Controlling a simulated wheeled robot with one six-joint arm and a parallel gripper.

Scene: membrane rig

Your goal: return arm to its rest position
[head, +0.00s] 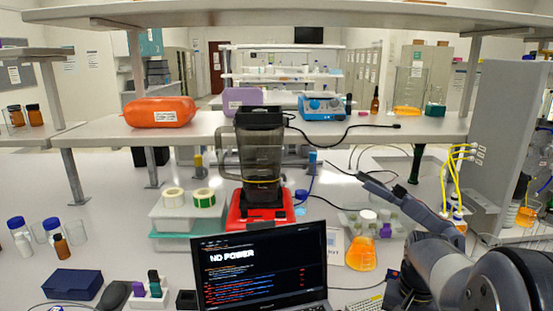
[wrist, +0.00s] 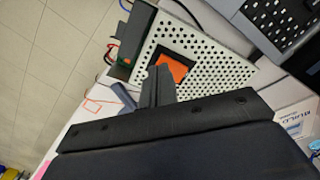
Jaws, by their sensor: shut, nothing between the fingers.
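My gripper (wrist: 157,84) shows in the wrist view with its dark fingers together and nothing between them. It is over or close beside a white perforated plate (wrist: 213,62) that has an orange square (wrist: 174,67) on it; I cannot tell the height between them. In the head view my grey arm (head: 408,208) reaches across the right side of the bench, bent over its near right part.
A laptop (head: 262,272) reading "NO POWER" stands at the front centre. A flask with orange liquid (head: 361,254) and a rack stand close to my arm. A tall grey panel (head: 500,140) with yellow tubes (head: 446,185) is at right. A blender (head: 260,155) stands behind the laptop.

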